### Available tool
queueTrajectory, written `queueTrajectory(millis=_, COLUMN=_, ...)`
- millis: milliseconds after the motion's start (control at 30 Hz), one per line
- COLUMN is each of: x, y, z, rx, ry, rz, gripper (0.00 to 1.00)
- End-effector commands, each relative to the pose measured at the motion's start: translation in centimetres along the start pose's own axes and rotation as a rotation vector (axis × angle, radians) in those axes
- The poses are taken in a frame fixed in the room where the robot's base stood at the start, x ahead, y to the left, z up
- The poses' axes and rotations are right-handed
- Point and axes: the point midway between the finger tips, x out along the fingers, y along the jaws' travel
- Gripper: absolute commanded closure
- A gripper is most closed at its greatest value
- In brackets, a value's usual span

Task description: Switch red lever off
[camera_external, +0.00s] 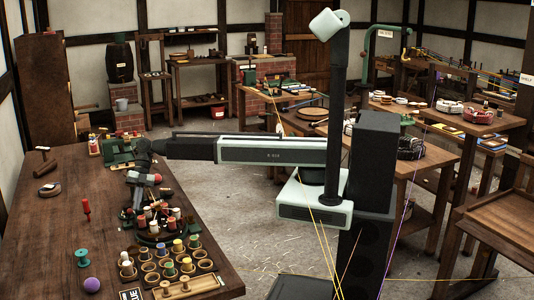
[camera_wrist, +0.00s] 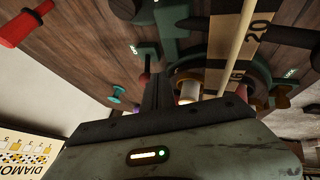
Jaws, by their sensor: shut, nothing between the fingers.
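A red handle (camera_wrist: 22,22) with a flared end shows at the upper left of the wrist view. A red piece (camera_external: 93,145) stands at the left end of a green machine (camera_external: 119,150) on the bench in the external view; I cannot tell for sure that it is the same handle. My gripper (camera_external: 142,153) is over the bench by the machine's right side. In the wrist view my gripper's dark fingers (camera_wrist: 158,92) are together and empty, pointing at green metal parts, apart from the red handle. The lever's pivot is out of the wrist view.
The wooden bench (camera_external: 55,235) also holds a red upright peg (camera_external: 86,208), a crowded spool stand (camera_external: 155,220), a rack of coloured spools (camera_external: 172,268) and a purple ball (camera_external: 91,285).

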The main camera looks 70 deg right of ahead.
Motion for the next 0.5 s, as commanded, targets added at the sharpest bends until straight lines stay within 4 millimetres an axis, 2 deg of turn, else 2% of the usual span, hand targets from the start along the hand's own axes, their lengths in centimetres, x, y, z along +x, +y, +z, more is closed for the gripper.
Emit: queueTrajectory(millis=500, x=-0.1, y=3.2, z=-0.2, rx=0.028, ry=-0.004, rz=-0.051, gripper=1.00)
